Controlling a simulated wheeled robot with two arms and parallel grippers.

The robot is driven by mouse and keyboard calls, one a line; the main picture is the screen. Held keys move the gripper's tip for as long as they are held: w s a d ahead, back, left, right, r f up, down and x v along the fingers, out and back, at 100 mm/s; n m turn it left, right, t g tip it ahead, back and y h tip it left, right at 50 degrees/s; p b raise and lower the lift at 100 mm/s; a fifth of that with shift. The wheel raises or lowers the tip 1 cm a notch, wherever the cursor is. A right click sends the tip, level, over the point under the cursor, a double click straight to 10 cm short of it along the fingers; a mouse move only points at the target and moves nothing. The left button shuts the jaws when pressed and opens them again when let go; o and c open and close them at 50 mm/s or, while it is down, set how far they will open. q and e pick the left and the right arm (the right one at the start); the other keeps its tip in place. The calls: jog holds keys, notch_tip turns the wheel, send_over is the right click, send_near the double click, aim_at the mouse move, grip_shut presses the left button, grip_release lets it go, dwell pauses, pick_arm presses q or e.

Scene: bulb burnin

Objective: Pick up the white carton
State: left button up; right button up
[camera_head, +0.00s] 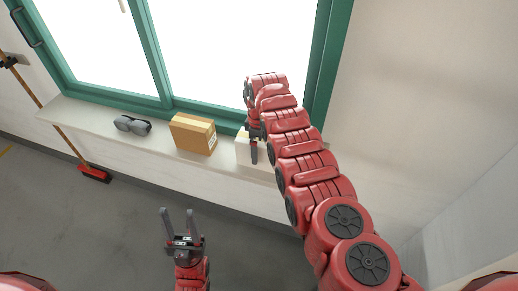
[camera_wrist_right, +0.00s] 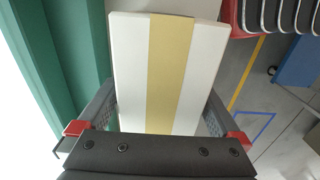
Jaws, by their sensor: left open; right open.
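The white carton (camera_head: 242,152) stands on the window sill, mostly hidden behind my right gripper and arm in the head view. In the right wrist view, the white carton (camera_wrist_right: 128,70) shows close up with a tan tape band down its middle. My right gripper (camera_head: 254,145) is at the carton, open. In the wrist view, its fingers (camera_wrist_right: 158,112) are at the carton's two sides; I cannot tell whether they touch it. My left gripper (camera_head: 178,218) is open and empty, held low in front of the sill, away from the carton.
A brown cardboard box (camera_head: 190,133) with a label stands on the sill left of the carton. Dark goggles (camera_head: 132,125) lie further left on the sill (camera_head: 85,114). The green window frame (camera_head: 205,108) rises behind. A red-headed broom (camera_head: 93,174) leans at the left.

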jog(key=c, duration=1.3)
jog(key=shift+r, duration=0.15)
